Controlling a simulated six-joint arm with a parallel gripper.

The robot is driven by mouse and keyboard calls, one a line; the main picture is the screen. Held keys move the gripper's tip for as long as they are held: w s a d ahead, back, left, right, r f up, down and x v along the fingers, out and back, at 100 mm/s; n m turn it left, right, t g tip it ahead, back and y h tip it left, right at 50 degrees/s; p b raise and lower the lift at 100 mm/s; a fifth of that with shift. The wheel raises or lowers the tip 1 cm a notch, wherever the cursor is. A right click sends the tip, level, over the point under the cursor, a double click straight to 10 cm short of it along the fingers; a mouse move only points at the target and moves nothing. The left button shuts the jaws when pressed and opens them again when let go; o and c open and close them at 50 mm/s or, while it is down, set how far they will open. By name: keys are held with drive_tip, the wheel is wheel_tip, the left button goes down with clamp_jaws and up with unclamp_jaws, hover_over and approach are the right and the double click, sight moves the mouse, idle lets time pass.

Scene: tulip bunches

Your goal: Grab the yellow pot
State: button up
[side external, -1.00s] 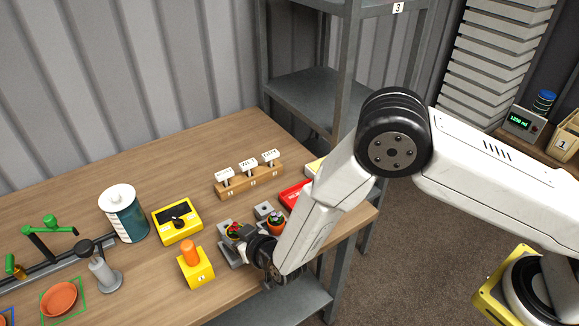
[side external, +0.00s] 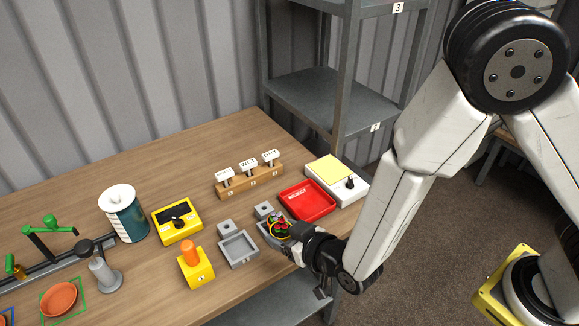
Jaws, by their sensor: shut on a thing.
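The yellow pot (side external: 277,236) is small and shows a yellow rim, with red and green plant parts in it. My gripper (side external: 286,233) is shut on it, reaching in from the right side of the picture. The pot is at the right-hand grey holder (side external: 264,226), and I cannot tell whether it is above it or resting in it. The gripper body and the plant hide part of the pot. The left-hand grey holder (side external: 239,250) is empty.
A red tray (side external: 307,201) and a white box with a yellow top (side external: 337,178) lie behind. A wooden block with labels (side external: 250,183), a yellow meter (side external: 177,221), a yellow stand with an orange knob (side external: 196,268) and a spool (side external: 123,214) stand to the left.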

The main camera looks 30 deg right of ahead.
drive_tip(key=shift+s+d+r, duration=0.35)
drive_tip(key=shift+s, duration=0.25)
idle(0.3)
